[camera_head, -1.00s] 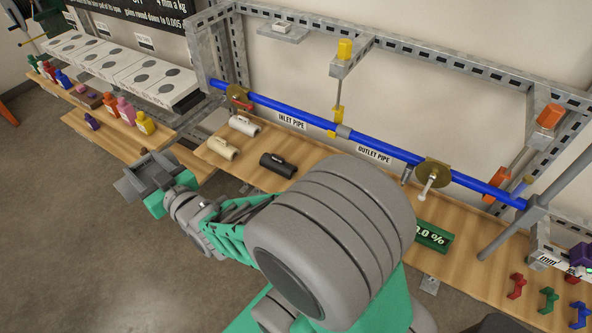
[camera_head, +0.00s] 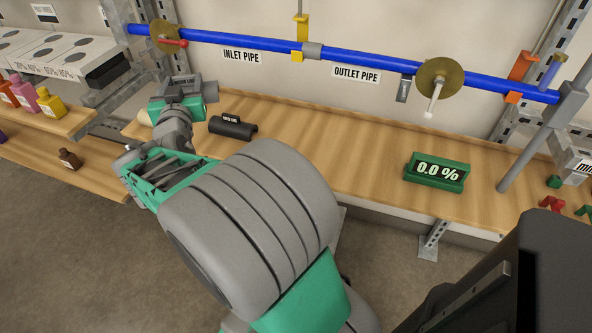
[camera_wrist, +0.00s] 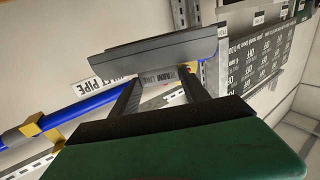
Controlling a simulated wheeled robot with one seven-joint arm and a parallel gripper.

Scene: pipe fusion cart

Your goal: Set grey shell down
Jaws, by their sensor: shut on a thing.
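My gripper (camera_head: 188,88) is over the left part of the wooden shelf (camera_head: 330,150) in the head view, in front of the blue pipe. In the wrist view my gripper (camera_wrist: 160,88) is shut on the grey shell (camera_wrist: 150,54), a long, trough-like piece lying across the fingertips. A label shows between the fingers. In the head view the arm and gripper make the shell's outline hard to tell. I cannot tell whether the shell touches the shelf.
A black shell (camera_head: 232,127) lies just right of my gripper. A cream shell (camera_head: 143,117) is partly hidden at its left. The blue pipe (camera_head: 255,43) runs behind, with a yellow clamp (camera_head: 299,40). A green display (camera_head: 437,172) stands right. The shelf between is clear.

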